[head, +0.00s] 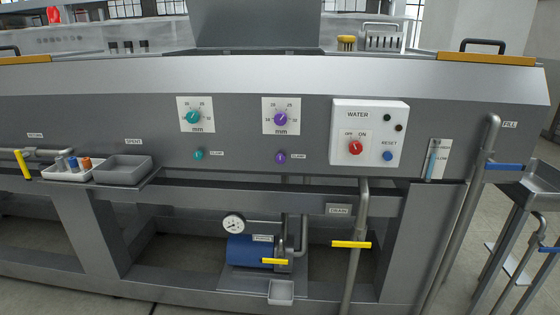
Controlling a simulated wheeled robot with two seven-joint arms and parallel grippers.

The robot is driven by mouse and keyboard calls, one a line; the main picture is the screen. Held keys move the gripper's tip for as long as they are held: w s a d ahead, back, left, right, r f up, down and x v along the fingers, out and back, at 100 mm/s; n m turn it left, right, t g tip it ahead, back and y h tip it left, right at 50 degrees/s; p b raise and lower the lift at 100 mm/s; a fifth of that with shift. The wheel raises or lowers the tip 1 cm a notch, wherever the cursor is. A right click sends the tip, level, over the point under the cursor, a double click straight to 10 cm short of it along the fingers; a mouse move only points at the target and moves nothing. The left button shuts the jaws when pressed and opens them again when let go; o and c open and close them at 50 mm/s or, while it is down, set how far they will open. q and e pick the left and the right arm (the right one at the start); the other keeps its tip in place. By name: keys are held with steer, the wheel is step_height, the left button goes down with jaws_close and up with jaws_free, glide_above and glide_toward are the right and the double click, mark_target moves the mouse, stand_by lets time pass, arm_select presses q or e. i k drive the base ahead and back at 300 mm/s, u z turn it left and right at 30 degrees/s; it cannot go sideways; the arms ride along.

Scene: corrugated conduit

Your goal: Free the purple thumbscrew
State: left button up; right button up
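The purple thumbscrew (280,157) sits on the grey front panel, with a small label beside it that is hard to read. It is straight below a purple dial (281,119) on a white plate marked "mm". A teal thumbscrew (198,155) sits to its left, below a teal dial (193,117). I cannot tell from here how tight the purple thumbscrew is. Neither of my grippers is in view.
To the right is a white WATER box (370,133) with a red knob and blue button. A grey SPENT tray (123,170) and a white tray (70,173) with small coloured parts stick out at left. Pipes with yellow handles (351,244) stand below. The panel around the thumbscrew is clear.

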mark_target(280, 159)
steer(key=k, duration=0.6)
steer(key=z, duration=0.5)
steer(key=i, duration=1.6)
steer(key=u, duration=0.55)
